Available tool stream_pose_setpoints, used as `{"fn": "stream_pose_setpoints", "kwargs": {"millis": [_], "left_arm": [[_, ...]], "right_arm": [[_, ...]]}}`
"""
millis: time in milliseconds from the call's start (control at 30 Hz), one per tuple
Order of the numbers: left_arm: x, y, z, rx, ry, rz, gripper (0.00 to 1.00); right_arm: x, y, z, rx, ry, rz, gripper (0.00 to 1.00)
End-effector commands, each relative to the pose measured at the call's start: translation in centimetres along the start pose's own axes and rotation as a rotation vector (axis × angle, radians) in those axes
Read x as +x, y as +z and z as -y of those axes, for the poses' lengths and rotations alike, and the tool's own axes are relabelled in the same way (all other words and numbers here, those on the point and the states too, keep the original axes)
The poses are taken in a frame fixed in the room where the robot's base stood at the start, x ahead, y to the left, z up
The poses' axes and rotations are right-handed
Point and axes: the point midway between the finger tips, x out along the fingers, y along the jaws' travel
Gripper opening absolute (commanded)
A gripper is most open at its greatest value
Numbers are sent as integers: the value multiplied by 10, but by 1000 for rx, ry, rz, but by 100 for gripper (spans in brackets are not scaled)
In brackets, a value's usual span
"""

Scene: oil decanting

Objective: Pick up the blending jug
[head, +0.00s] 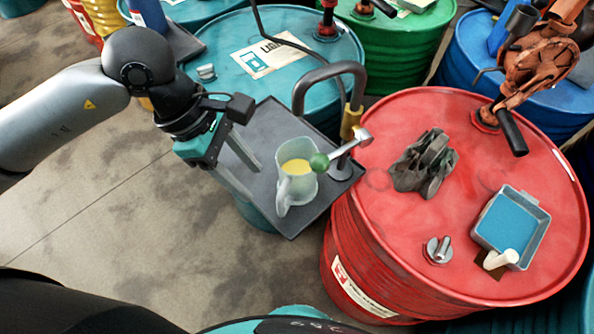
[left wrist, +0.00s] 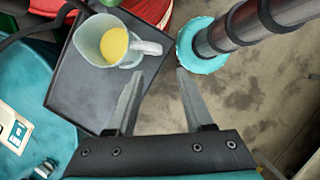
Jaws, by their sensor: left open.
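The blending jug (head: 302,187) is a pale, translucent jug with yellow liquid in it. It stands upright on a dark square tray (head: 311,212), its handle towards the lower left in the head view. In the left wrist view the jug (left wrist: 92,38) is at the upper left, its handle (left wrist: 148,47) pointing right, just beyond the fingertips. My left gripper (head: 256,185) is open and empty, left of the jug, its fingers reaching over the tray towards the handle. It also shows in the left wrist view (left wrist: 159,75). The fingers appear apart from the handle. My right gripper is out of view.
A tap lever with a green ball (head: 319,161) sits close by the jug's right side. A bent pipe (head: 330,72) rises behind. A red drum (head: 400,235) at right holds dark gloves (head: 424,163) and a blue paint tray (head: 510,226). The floor at left is clear.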

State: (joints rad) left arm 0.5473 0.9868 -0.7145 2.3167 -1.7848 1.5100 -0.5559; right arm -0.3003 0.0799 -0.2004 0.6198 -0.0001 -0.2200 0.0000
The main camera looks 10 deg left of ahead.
Motion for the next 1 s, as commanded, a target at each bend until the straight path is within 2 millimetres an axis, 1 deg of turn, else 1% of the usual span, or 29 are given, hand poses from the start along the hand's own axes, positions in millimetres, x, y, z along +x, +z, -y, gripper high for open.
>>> {"fn": "stream_pose_setpoints", "kwargs": {"millis": [33, 100, 233, 300, 467, 533, 667, 800, 900, 1000], "left_arm": [[13, 1, 1, -1, -6, 4, 52], [28, 1, 1, -1, -5, 4, 52], [49, 1, 1, -1, -3, 4, 52], [57, 2, 1, 0, -2, 5, 52], [65, 2, 0, -1, -1, 4, 52], [72, 4, 0, 0, -2, 5, 52], [92, 9, 0, -1, -4, 6, 52], [110, 8, 0, -2, -3, 4, 52], [114, 8, -1, -1, 0, 4, 52], [115, 8, -1, 0, 1, 4, 52]], "right_arm": [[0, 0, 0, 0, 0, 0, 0], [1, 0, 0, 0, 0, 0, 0], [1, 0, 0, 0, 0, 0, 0], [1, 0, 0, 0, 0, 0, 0], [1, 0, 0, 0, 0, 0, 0], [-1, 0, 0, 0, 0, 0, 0], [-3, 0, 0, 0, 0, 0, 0], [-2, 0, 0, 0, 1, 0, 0], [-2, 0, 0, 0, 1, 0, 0], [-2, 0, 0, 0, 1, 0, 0]]}}
